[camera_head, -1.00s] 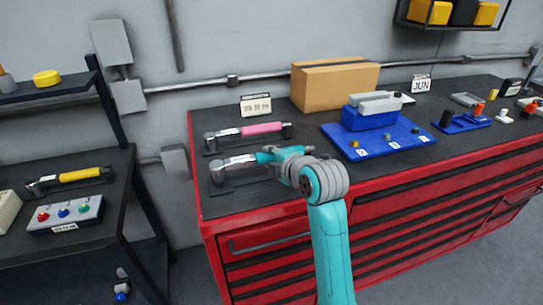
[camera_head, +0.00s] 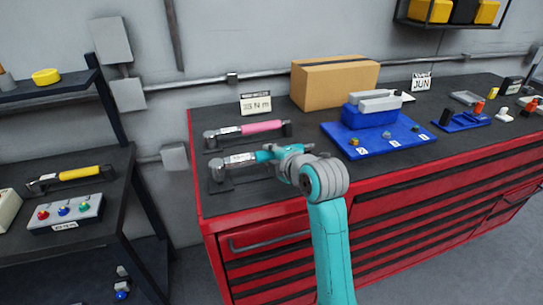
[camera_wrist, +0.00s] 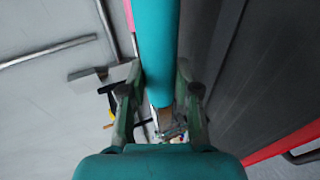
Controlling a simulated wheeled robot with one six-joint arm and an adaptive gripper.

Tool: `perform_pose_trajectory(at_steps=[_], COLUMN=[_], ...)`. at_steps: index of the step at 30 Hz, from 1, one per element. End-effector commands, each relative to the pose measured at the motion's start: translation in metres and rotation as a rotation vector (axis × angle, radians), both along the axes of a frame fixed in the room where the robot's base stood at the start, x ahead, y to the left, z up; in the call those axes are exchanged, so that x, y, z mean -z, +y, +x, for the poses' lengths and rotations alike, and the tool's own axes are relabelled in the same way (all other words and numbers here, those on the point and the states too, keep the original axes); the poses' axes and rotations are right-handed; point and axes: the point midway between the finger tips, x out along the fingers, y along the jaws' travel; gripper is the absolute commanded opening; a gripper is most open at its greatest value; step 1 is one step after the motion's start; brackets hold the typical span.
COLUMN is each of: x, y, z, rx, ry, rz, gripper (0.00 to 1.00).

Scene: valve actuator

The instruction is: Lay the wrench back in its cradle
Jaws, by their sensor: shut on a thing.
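A torque-type wrench with a silver head (camera_head: 219,166) and a teal handle (camera_head: 266,155) is at the left end of the red cabinet's dark top. My gripper (camera_head: 284,152) is shut on its handle. In the wrist view the teal handle (camera_wrist: 155,50) runs between the two fingers of my gripper (camera_wrist: 160,98). The dark cradle (camera_head: 222,186) shows just below the wrench head. Whether the wrench touches it I cannot tell. The cradle's far part is hidden behind my gripper and the wrench.
A pink-handled wrench (camera_head: 262,127) rests in its own cradle just behind. A sign (camera_head: 256,103), a cardboard box (camera_head: 334,84) and a blue tray (camera_head: 378,148) stand further back and right. A yellow-handled wrench (camera_head: 80,173) lies on the left bench.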

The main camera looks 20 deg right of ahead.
Motion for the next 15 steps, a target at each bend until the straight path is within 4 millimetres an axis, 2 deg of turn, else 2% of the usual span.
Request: perform_pose_trajectory(at_steps=[15], x=[0.0030], y=[0.0001], z=[0.0001], rx=[0.000], ry=[-0.002], rz=[0.000], gripper=[0.00])
